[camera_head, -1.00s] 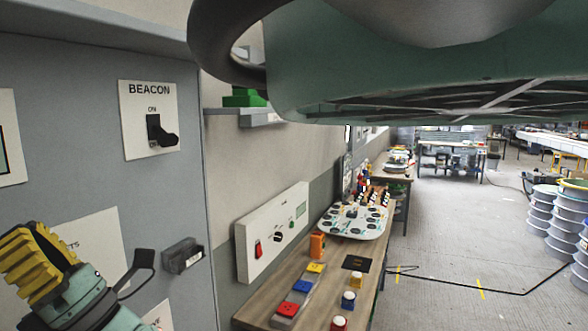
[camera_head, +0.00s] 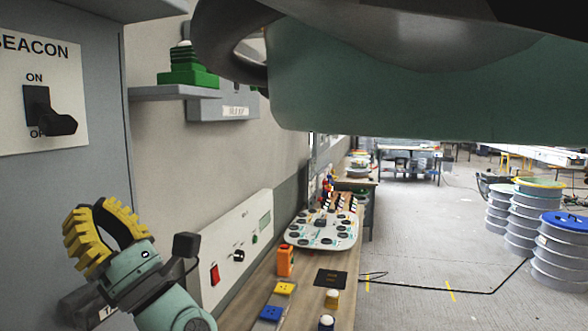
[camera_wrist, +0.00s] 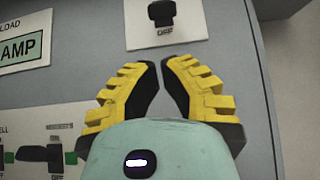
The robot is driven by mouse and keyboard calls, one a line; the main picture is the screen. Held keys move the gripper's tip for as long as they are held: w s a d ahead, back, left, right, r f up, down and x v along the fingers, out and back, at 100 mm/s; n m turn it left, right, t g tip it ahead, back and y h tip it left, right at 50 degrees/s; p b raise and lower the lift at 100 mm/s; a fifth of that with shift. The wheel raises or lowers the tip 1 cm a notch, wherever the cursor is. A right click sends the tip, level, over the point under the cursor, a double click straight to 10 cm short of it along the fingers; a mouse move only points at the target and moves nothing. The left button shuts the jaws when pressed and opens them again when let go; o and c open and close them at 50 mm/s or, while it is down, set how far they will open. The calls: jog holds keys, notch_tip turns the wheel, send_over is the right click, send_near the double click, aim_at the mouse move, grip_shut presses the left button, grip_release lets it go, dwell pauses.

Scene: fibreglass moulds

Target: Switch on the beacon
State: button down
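The BEACON panel (camera_head: 66,75) is a white plate on a grey cabinet at the left of the head view, cut off by the frame edge. In the wrist view the switch (camera_wrist: 162,12) shows at the top, above the fingertips. My gripper (camera_head: 86,210), with yellow ribbed fingers, is below and to the right of the switch in the head view, apart from it. In the wrist view its fingertips (camera_wrist: 161,62) nearly meet, with nothing between them.
A shelf (camera_head: 165,92) with a green stacked beacon (camera_head: 187,68) juts out right of the cabinet. A white control box (camera_head: 235,245) hangs above a workbench with coloured blocks. Another switch (camera_wrist: 40,153) sits at the wrist view's lower left.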

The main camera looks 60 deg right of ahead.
aim_at(51, 118)
jog(key=p+x, duration=0.7)
jog(key=x, duration=0.1)
jog(key=shift+w+r, duration=0.1)
jog(key=shift+r, duration=0.2)
jog(key=shift+w+a+r+p, duration=0.25)
jog(key=shift+w+r+p, duration=0.25)
jog(key=shift+w, duration=0.1)
jog(key=shift+f+b, duration=0.25)
jog(key=shift+b, duration=0.85)
